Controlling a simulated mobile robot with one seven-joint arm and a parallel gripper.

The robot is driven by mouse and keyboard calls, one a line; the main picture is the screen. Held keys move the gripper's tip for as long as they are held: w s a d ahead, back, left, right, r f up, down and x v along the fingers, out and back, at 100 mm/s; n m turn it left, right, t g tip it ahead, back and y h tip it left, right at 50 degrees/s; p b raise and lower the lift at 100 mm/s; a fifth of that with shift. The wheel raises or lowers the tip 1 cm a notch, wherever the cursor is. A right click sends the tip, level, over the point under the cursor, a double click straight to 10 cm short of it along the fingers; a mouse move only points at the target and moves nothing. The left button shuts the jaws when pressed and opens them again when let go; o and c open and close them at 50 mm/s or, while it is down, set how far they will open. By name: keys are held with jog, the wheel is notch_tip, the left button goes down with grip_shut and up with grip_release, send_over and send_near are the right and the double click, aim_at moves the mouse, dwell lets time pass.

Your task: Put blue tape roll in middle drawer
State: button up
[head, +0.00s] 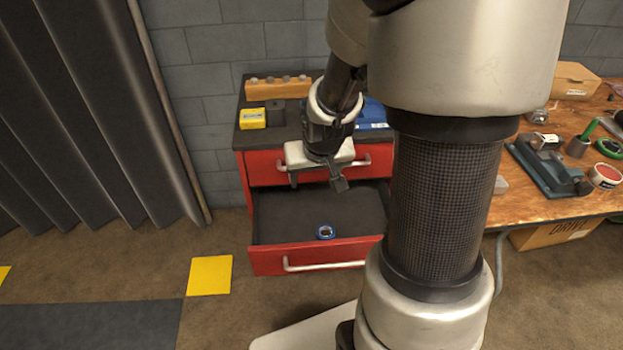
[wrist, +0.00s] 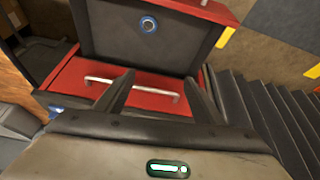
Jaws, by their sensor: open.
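The blue tape roll (head: 325,232) lies flat inside the open drawer (head: 280,215) of the red cabinet, near the drawer's front wall. It also shows in the wrist view (wrist: 148,24), on the drawer's dark floor. My gripper (head: 318,184) is open and empty. It hangs above the back part of the open drawer, in front of the closed red drawer above it, apart from the tape roll. In the wrist view both fingers (wrist: 123,92) stand apart with nothing between them.
A yellow box (head: 252,118), a wooden block (head: 278,88) and a blue item (head: 372,112) are on the cabinet top. A wooden workbench (head: 560,190) with a vise (head: 545,165) and a red tape roll (head: 605,176) stands at right. A dark curtain (head: 90,110) hangs at left.

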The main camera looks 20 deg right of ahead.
jog(key=s+a+r+n, duration=0.1)
jog(key=s+a+r, duration=0.3)
jog(key=s+r, duration=0.4)
jog(key=s+a+r+n+y, duration=0.1)
jog(key=s+a+r, duration=0.3)
jog(key=s+r, duration=0.5)
jog(key=shift+s+r+t, duration=0.25)
jog(key=shift+r+t, duration=0.05)
jog(key=shift+r, duration=0.6)
